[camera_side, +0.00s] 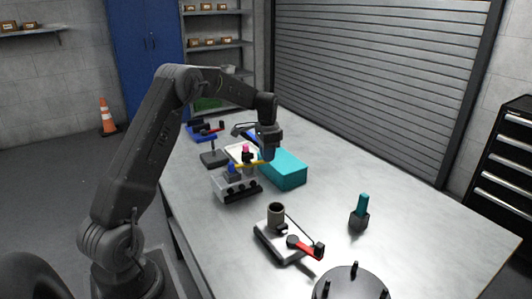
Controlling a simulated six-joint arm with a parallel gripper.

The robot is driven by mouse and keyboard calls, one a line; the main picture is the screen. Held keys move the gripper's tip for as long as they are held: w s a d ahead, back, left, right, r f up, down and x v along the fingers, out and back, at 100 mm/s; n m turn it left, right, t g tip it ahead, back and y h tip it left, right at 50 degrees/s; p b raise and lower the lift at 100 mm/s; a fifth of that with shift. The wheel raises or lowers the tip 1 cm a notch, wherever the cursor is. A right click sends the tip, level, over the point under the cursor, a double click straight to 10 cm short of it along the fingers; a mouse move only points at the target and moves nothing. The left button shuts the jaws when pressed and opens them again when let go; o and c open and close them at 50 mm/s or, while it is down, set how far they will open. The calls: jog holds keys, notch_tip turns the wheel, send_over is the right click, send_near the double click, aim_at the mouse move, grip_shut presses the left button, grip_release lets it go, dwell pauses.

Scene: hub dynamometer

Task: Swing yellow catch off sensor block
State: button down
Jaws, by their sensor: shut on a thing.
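The yellow catch (255,164) shows as a thin bar beside a small upright part with a pink top (246,149). It lies over a light grey block (219,186) with dark round knobs on its front, which looks like the sensor block. My gripper (268,157) reaches down from above at the right end of the yellow catch and is shut on it. The fingertips are small here and partly hide that end. Whether the catch still crosses the block's top part is too small to tell.
A teal box (286,172) stands close to the right of my gripper. A white fixture with a grey cup and red lever (300,245) stands nearer the camera. A teal-topped peg (361,208) stands to the right. A dark round plate (350,285) is at the front.

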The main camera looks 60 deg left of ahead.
jog(key=s+d+m, duration=0.5)
jog(key=s+m, duration=0.1)
jog(key=m, duration=0.9)
jog(key=shift+s+m, duration=0.25)
jog(key=shift+m, duration=0.05)
jog(key=shift+d, duration=0.1)
jog(key=c, duration=1)
grip_release()
jog(key=shift+c, duration=0.2)
notch_tip(320, 180, up, 14)
jog(key=shift+f, duration=0.1)
